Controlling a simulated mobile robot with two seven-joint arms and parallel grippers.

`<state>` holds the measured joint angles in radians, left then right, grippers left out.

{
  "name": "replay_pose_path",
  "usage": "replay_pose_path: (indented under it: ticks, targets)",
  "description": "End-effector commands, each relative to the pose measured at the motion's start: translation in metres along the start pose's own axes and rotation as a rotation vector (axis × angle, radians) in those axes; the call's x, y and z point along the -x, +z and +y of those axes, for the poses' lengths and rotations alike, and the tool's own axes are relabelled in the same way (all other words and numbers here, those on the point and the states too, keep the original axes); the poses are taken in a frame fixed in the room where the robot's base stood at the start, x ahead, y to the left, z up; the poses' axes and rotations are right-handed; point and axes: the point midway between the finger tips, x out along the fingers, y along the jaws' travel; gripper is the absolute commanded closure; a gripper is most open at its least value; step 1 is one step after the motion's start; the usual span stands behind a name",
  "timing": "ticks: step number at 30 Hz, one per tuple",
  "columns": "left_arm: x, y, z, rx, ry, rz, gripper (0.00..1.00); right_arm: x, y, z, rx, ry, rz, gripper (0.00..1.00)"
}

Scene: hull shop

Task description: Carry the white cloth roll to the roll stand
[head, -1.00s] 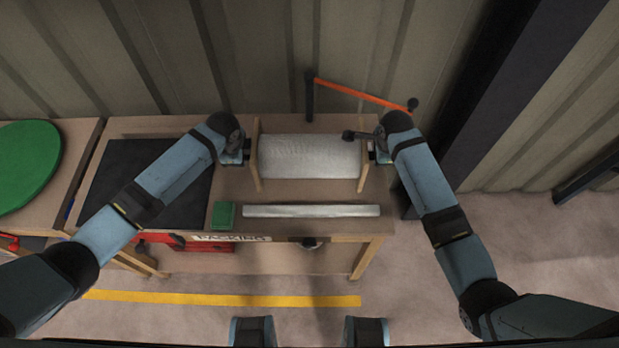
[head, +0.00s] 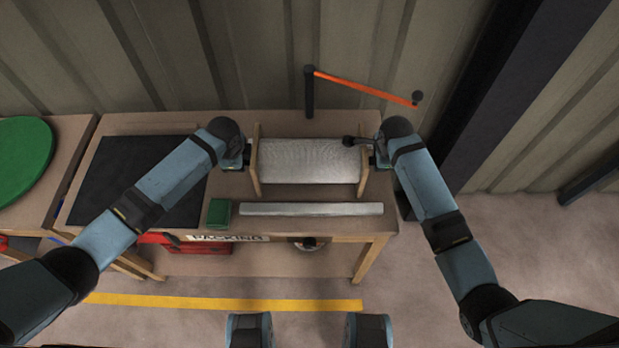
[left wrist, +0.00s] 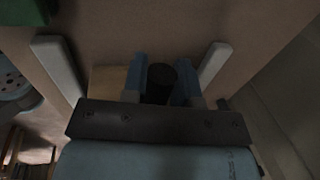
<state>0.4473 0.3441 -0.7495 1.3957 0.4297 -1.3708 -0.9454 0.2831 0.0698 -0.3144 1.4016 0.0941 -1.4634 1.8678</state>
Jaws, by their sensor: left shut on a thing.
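The white cloth roll (head: 309,161) lies level between the two wooden uprights of a stand, the left upright (head: 255,175) and the right upright (head: 364,172), on the bench. I cannot tell whether its ends rest in the uprights. My left gripper (head: 244,158) is at the roll's left end, outside the left upright. In the left wrist view my left gripper (left wrist: 160,88) has its blue fingers on both sides of a dark round core end (left wrist: 160,78) of the roll. My right gripper (head: 373,160) is at the right end, outside the right upright; its fingers are mostly hidden.
A long pale bar (head: 310,209) and a green block (head: 219,212) lie in front of the stand. A black mat (head: 125,190) covers the bench's left. An orange arm (head: 365,88) on a dark post (head: 309,95) stands behind. The corrugated wall (head: 260,60) closes the back.

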Motion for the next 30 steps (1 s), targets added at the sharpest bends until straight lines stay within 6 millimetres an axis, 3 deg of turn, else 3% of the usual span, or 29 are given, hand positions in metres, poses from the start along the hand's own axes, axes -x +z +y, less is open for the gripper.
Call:
replay_pose_path:
  ticks: [1,2,4,5,13,17,30]
  targets:
    - [-0.005,0.0,0.0,0.0,-0.002,0.001,1.0,-0.005,0.0,0.0,0.0,-0.002,0.0,1.0]
    - [-0.002,0.0,0.0,0.0,-0.001,0.0,0.66,-0.002,0.0,0.0,0.0,0.0,0.0,0.66]
    - [-0.002,0.0,0.0,0.0,0.0,0.0,0.5,-0.002,0.0,0.0,0.0,0.0,0.0,0.5]
    - [-0.002,0.0,0.0,0.0,0.0,0.0,0.48,-0.002,0.0,0.0,0.0,0.0,0.0,0.48]
    - [-0.001,0.0,0.0,0.0,0.0,0.0,0.48,-0.002,0.0,0.0,0.0,0.0,0.0,0.48]
    - [0.01,0.0,0.0,0.0,-0.002,0.0,0.48,-0.002,0.0,0.0,0.0,0.0,0.0,0.48]
    - [0.097,0.0,0.0,0.0,-0.003,0.0,0.48,-0.002,0.0,0.0,0.0,0.0,0.0,0.48]
